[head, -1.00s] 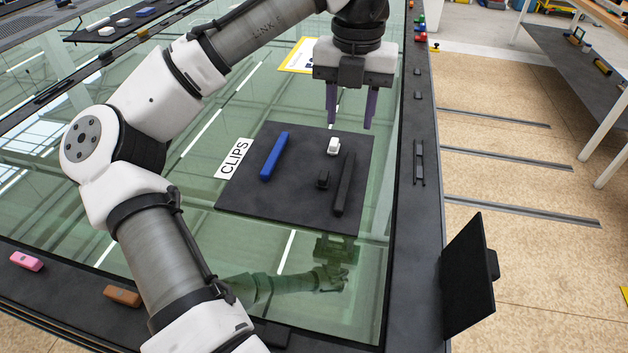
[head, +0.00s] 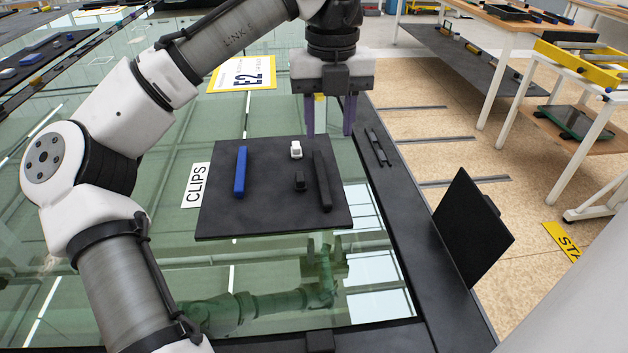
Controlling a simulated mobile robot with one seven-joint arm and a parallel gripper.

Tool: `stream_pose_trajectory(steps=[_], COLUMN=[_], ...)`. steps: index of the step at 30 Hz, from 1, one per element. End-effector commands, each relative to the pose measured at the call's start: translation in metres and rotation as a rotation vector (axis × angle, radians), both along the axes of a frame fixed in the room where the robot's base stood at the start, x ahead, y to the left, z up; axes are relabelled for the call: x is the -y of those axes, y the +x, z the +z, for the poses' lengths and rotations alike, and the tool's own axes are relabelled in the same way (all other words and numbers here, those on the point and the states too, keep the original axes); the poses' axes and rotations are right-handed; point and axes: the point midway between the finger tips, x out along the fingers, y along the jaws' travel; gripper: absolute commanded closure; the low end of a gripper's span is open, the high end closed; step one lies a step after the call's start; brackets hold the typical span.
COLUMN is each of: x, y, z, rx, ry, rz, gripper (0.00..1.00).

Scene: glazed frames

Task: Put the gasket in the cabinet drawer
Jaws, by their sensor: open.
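My gripper (head: 328,132) is open and empty, fingers pointing down, near the far right edge of a black mat (head: 270,222) on the glass surface. On the mat lie a blue bar (head: 241,172), a long black bar (head: 322,181), a small white block (head: 296,149) and a small black block (head: 300,181). The black bar could be the gasket, but I cannot tell for sure. No cabinet or drawer is clearly in view.
A "CLIPS" label (head: 195,185) lies left of the mat, and a yellow-edged "E2" sign (head: 242,73) beyond it. A black panel (head: 472,229) stands upright at the right on the dark frame. Benches and open floor (head: 425,140) lie to the right.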

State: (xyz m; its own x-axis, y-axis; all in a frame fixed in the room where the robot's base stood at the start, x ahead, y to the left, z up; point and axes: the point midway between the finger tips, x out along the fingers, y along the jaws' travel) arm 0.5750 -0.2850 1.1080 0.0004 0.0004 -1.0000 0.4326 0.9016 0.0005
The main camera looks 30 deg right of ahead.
Motion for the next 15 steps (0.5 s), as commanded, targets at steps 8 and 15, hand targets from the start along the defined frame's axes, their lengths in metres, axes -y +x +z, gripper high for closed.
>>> stream_pose_trajectory(steps=[8, 15], x=[-0.001, -0.003], y=[0.000, -0.001], z=[-0.052, -0.070], rx=[0.000, 0.001], ry=[0.001, 0.002], rz=[0.000, 0.000], gripper=[0.58, 0.58])
